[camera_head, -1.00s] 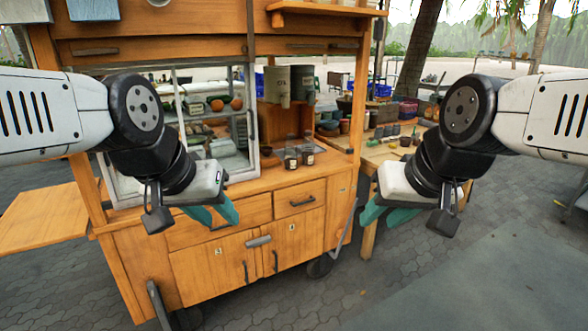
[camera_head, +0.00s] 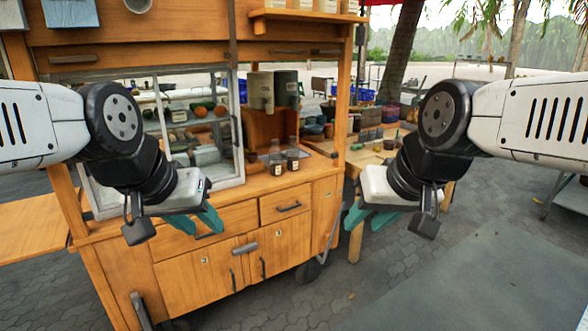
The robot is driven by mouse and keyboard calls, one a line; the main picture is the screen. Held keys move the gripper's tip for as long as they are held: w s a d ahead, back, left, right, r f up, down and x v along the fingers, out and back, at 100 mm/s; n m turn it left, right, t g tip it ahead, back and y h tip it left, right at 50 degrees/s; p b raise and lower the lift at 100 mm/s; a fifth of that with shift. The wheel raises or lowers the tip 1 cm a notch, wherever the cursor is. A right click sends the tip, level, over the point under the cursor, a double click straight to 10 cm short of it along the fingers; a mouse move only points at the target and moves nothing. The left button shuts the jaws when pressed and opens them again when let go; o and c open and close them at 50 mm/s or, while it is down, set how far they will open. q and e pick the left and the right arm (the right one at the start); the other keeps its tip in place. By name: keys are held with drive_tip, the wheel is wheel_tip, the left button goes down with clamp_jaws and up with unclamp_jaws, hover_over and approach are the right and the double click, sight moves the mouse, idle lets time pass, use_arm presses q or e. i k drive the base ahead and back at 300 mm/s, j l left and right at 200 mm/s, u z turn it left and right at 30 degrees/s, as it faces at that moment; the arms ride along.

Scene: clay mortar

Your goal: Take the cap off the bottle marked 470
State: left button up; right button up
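My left gripper (camera_head: 197,222) has teal fingers spread apart and is empty, in front of the cart, left of and lower in the picture than the bottles. My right gripper (camera_head: 370,219) is also open and empty, to the right of the bottles. Neither gripper touches anything.
The wooden cart (camera_head: 205,264) has drawers and doors below its counter. A glass case (camera_head: 238,130) stands left of the bottles, and grey-green canisters (camera_head: 260,90) behind them. A side table (camera_head: 372,157) with cups is at right. Paved ground at right is open.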

sight(293, 149)
drive_tip(key=i+z, duration=0.4)
drive_tip(key=z, duration=0.15)
drive_tip(key=i+j+z, duration=0.15)
drive_tip(key=z, duration=0.2)
drive_tip(key=i+j+z, duration=0.2)
drive_tip(key=i+j, duration=0.45)
drive_tip(key=i+j+z, duration=0.15)
drive_tip(key=i+j, duration=0.5)
drive_tip(key=j, duration=0.2)
